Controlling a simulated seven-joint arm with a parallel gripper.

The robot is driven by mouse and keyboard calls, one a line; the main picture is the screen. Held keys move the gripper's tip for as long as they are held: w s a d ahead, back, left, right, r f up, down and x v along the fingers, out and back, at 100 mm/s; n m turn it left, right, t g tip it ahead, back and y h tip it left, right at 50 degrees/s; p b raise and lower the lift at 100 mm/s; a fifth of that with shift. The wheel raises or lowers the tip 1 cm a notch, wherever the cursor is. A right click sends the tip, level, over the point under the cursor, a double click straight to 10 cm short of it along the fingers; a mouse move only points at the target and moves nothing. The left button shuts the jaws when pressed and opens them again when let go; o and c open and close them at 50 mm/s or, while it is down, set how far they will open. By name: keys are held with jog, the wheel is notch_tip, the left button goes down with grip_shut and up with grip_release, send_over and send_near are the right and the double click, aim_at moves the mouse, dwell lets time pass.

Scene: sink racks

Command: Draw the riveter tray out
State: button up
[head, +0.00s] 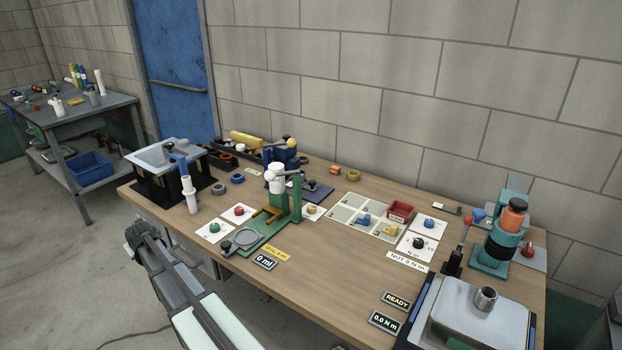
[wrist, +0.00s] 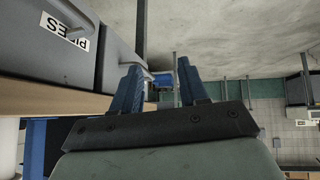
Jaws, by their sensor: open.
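My gripper (head: 146,235) is off the front left edge of the bench, above the floor. In the wrist view my gripper (wrist: 160,75) shows two blue fingers, apart, with nothing between them. A grey drawer front (wrist: 70,45) stands at the upper left of the wrist view, beside the fingers and apart from them. It has a bar handle (wrist: 60,26) and a white label reading PIPES, seen upside down. I see no tray labelled as the riveter's, so I cannot tell which one it is.
A second bench (head: 60,110) stands at the far left. The floor (head: 70,270) left of my gripper is clear.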

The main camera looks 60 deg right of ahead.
jog(key=w+d+r+t+h, duration=0.1)
jog(key=w+d+r, duration=0.25)
jog(key=r, duration=0.65)
jog(key=w+d+r+t, duration=0.2)
jog(key=d+r, duration=0.2)
jog(key=r, duration=0.5)
jog(key=w+d+r+t+h, duration=0.1)
jog(key=w+d+r, duration=0.25)
jog(key=r, duration=0.65)
jog(key=s+d+m+h, duration=0.1)
jog(key=s+d, duration=0.2)
jog(key=d, duration=0.3)
jog(key=s+d+m+g, duration=0.1)
jog(key=s+d+m, duration=0.15)
jog(key=d, duration=0.45)
jog(key=s+d+m+h, duration=0.1)
jog(key=s+d, duration=0.3)
jog(key=d, duration=0.2)
jog(key=m+g+y, duration=0.4)
jog(key=g+y, duration=0.2)
jog(key=g, duration=0.5)
send_over(312, 181)
notch_tip(312, 181, down, 6)
notch_tip(312, 181, down, 13)
jog(key=shift+w+d+r, duration=0.1)
jog(key=shift+r, duration=0.05)
